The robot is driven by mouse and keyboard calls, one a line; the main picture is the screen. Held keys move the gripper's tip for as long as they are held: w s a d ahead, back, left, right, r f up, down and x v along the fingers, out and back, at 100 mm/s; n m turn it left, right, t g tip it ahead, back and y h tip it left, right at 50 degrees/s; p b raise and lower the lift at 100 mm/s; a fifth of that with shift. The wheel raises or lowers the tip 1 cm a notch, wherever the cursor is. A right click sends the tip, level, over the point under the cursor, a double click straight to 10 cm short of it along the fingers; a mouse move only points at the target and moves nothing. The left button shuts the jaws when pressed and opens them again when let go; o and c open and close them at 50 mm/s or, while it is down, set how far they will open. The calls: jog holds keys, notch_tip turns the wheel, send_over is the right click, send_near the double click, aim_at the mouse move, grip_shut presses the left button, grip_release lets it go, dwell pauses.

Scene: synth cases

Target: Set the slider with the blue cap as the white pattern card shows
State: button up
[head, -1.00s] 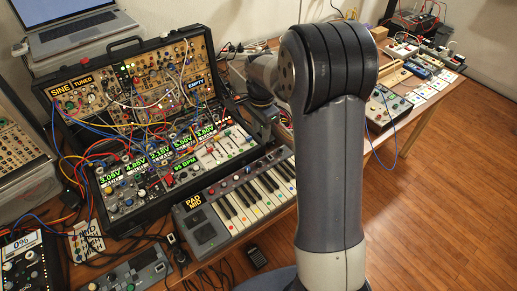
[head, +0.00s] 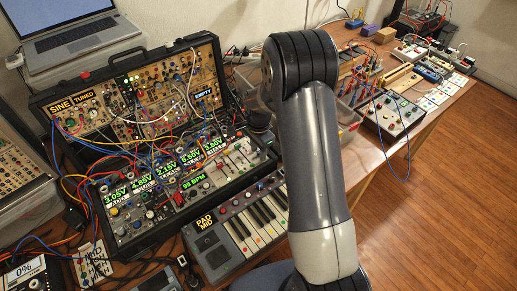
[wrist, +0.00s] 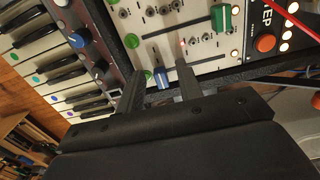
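In the wrist view the slider's blue cap (wrist: 161,78) sits on a pale panel (wrist: 202,48), with a dark slot running up the picture from it. My gripper (wrist: 160,72) is open, one finger on each side of the blue cap, with a gap visible on both sides. In the head view my gripper is hidden behind my arm, and the slider panel (head: 240,158) shows small, too small to pick out the blue cap surely. Several white cards (head: 430,103) lie on the right table; their markings are too small to read, so I cannot tell which is the pattern card.
In the wrist view a green cap (wrist: 222,17) stands right of the blue one, near an orange-red button (wrist: 266,43) and a red cable (wrist: 298,20). A keyboard (head: 240,225) lies in front of the cabled synth case (head: 135,150). A laptop (head: 75,30) stands behind.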

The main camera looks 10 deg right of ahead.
aim_at(246, 143)
jog(key=shift+c, duration=0.5)
grip_shut()
jog(key=shift+w, duration=0.1)
jog(key=w+a, duration=0.1)
jog(key=w, duration=0.3)
jog(key=w+a+b, duration=0.1)
jog(key=w, duration=0.1)
jog(key=shift+w+a, duration=0.1)
jog(key=shift+a, duration=0.2)
jog(key=shift+w+a+r, duration=0.1)
jog(key=shift+w, duration=0.15)
jog(key=shift+o, duration=0.5)
grip_release()
